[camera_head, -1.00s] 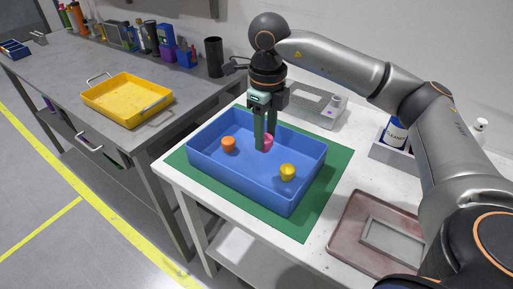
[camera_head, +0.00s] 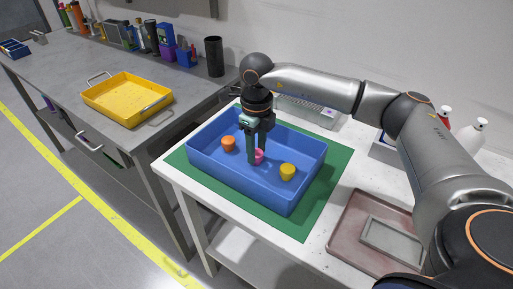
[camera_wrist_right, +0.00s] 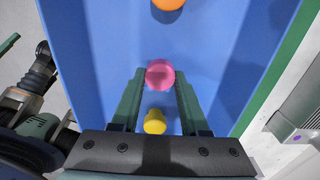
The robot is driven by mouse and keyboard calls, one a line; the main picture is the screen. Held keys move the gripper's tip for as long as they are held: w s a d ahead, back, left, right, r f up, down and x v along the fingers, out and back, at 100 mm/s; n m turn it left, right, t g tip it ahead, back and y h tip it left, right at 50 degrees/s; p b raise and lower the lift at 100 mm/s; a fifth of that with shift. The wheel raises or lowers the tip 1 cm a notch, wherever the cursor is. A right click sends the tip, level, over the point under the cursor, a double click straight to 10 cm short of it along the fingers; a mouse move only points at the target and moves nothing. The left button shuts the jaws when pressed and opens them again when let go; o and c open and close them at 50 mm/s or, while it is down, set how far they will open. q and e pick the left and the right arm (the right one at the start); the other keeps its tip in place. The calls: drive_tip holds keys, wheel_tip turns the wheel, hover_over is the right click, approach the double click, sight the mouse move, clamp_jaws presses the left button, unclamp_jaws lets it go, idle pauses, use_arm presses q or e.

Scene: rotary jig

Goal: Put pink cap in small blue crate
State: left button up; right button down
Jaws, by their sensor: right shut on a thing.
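The pink cap (camera_head: 259,157) is inside the blue crate (camera_head: 240,187), low down near its middle. My right gripper (camera_head: 257,160) reaches down into the crate and is shut on the pink cap. In the right wrist view the cap (camera_wrist_right: 160,73) sits between the two green fingertips. I cannot tell whether it touches the crate floor. An orange cap (camera_head: 228,144) and a yellow cap (camera_head: 288,172) stand in the crate on either side. At the left edge of the right wrist view is part of my other arm; its jaws do not show clearly.
The crate stands on a green mat (camera_head: 314,222) on a white table. A reddish-brown tray (camera_head: 342,231) lies at the right. A pale device (camera_head: 310,108) stands behind the crate. A yellow tray (camera_head: 128,99) is on the grey bench at the left.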

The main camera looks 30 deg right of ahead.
sight(257, 152)
drive_tip(key=shift+c, duration=2.1)
unclamp_jaws()
drive_tip(key=shift+r, duration=0.35)
wheel_tip(257, 152, up, 12)
drive_tip(key=shift+f, duration=0.25)
